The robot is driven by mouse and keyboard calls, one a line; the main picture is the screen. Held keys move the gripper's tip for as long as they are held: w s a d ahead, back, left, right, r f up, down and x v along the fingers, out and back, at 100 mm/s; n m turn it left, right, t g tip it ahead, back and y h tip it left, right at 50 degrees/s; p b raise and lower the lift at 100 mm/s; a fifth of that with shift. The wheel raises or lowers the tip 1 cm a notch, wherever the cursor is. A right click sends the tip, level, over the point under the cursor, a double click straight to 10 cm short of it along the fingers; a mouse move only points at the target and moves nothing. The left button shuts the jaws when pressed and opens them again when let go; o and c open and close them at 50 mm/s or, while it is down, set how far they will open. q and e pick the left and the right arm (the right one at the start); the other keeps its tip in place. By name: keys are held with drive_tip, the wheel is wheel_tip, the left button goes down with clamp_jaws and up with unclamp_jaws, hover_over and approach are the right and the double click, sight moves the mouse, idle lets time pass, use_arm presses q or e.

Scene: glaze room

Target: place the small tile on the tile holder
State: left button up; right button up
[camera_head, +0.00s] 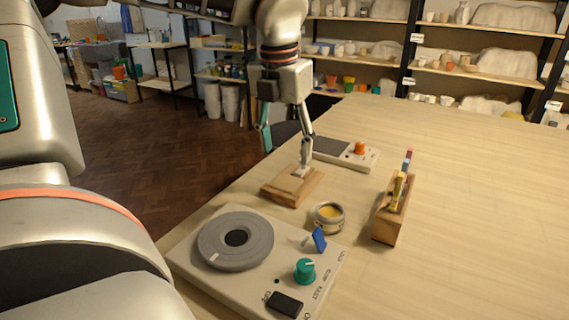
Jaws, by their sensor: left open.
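A low wooden block (283,190), which looks like the tile holder, lies near the table's left edge. A small pale piece (300,171) shows on top of it, partly hidden by a fingertip; it may be the small tile, but I cannot tell for sure. My left gripper (285,158) points down above the block with its fingers spread apart. Its right finger ends at the pale piece; I cannot tell whether they touch. Its left finger hangs beyond the block's left side, with nothing visible between the fingers. My right gripper is not in view.
A grey device with a round disc (258,246), teal knob (304,271) and blue tab (319,240) stands in front. A small jar (328,216), a wooden rack of sticks (386,222) and a panel with an orange knob (360,149) stand nearby. The table's right side is clear.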

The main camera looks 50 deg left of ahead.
use_arm(q)
drive_tip(key=shift+s+d+r, duration=0.1)
drive_tip(key=shift+s+r, duration=0.05)
drive_tip(key=shift+r, duration=0.95)
drive_tip(key=shift+s+r, duration=0.1)
drive_tip(key=shift+r, duration=0.95)
